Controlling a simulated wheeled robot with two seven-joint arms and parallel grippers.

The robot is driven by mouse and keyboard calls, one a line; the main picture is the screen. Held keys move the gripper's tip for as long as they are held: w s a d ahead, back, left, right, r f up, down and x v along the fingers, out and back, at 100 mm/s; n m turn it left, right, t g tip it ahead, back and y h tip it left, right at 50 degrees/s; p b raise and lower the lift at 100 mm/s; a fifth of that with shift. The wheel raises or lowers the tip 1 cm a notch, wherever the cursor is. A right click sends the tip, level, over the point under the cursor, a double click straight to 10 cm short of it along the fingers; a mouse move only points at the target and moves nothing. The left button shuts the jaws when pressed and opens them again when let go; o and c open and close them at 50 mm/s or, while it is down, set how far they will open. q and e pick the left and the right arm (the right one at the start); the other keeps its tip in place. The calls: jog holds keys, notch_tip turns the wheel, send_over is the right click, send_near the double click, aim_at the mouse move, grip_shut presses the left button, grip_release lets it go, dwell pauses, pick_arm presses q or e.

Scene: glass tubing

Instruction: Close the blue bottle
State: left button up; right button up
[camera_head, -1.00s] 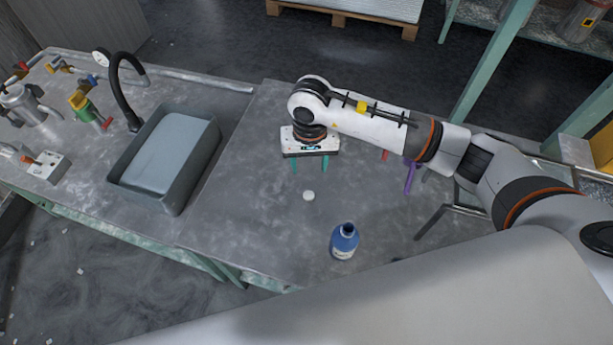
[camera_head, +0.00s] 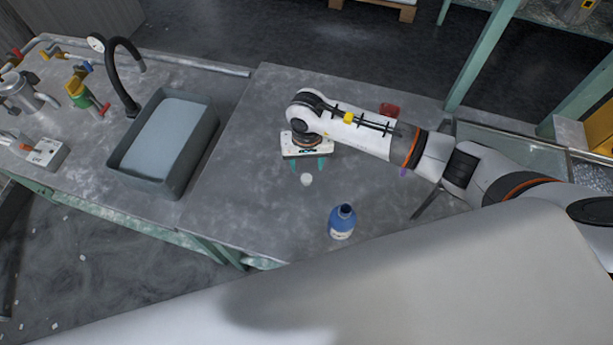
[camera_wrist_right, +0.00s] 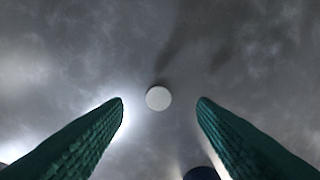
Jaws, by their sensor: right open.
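The blue bottle (camera_head: 342,222) stands upright and uncapped on the grey table, with a dark open neck and a pale label. A small white round cap (camera_head: 306,180) lies on the table behind it and to its left. My right gripper (camera_head: 308,166) is open and empty, pointing down just behind the cap. In the right wrist view the cap (camera_wrist_right: 158,98) lies between and beyond the two green fingertips (camera_wrist_right: 160,104), touching neither. A dark blue bit of the bottle (camera_wrist_right: 202,173) shows at the bottom edge there. My left gripper is not in view.
A grey sink basin (camera_head: 166,145) with a black faucet (camera_head: 122,75) is on the left. A red object (camera_head: 389,109) and a purple one (camera_head: 403,172) are partly behind my right arm. The tabletop around the cap is mostly clear.

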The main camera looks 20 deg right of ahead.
aim_at(306, 178)
jog(key=shift+s+a+f+p, duration=0.15)
jog(key=shift+f+p, duration=0.15)
jog(key=shift+f, duration=0.85)
jog(key=shift+s+a+f+p, duration=0.15)
jog(key=shift+f+p, duration=0.1)
jog(key=shift+f, duration=0.85)
jog(key=shift+w+d+f, duration=0.1)
jog(key=shift+d+f, duration=0.05)
jog(key=shift+f, duration=0.2)
jog(key=c, duration=1)
